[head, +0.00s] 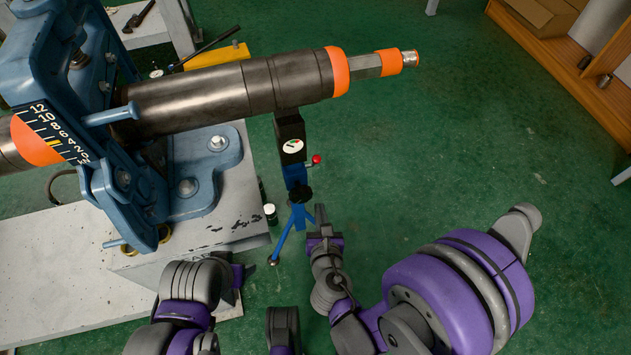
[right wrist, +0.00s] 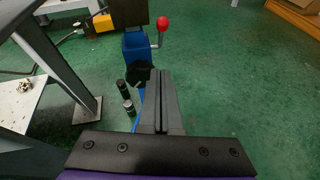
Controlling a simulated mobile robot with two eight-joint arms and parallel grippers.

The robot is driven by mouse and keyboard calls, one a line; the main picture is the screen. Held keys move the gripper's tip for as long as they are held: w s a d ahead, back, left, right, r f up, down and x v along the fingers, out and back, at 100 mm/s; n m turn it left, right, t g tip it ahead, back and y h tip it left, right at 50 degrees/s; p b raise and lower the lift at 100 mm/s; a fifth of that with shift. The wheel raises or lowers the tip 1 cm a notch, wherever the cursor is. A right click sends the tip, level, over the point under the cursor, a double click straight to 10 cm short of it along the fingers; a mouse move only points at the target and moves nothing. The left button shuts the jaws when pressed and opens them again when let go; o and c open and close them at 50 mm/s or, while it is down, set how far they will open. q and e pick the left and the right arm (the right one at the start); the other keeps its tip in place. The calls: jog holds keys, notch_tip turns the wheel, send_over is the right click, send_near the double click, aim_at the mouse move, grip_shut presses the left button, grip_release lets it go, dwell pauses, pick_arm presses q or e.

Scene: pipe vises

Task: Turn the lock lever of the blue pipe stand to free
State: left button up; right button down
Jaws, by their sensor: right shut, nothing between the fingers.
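The blue pipe stand (head: 296,174) stands on the floor under the free end of the pipe, with a black head and a small round gauge. Its lock lever (head: 316,160) has a red ball and sticks out to the right. In the right wrist view the red ball of the lever (right wrist: 162,23) shows above and beyond my fingertips. My right gripper (head: 320,214) is shut and empty, below the lever and apart from it; its closed fingers (right wrist: 158,78) show before the blue post. My left arm shows at the bottom of the head view; its finger state is unclear.
A dark pipe (head: 200,97) with orange bands lies in a large blue vise (head: 200,185) on a grey bench (head: 60,285). Small dark cylinders (right wrist: 125,95) stand left of the stand. A wooden shelf (head: 610,75) is at the right. The green floor right of the stand is clear.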

aim_at(315, 162)
jog(key=w+r+p+x, duration=0.1)
jog(key=r+p+x, duration=0.1)
jog(key=x, duration=1)
jog(key=shift+w+d+r, duration=0.15)
jog(key=shift+w+r, duration=0.15)
jog(key=shift+w, duration=0.1)
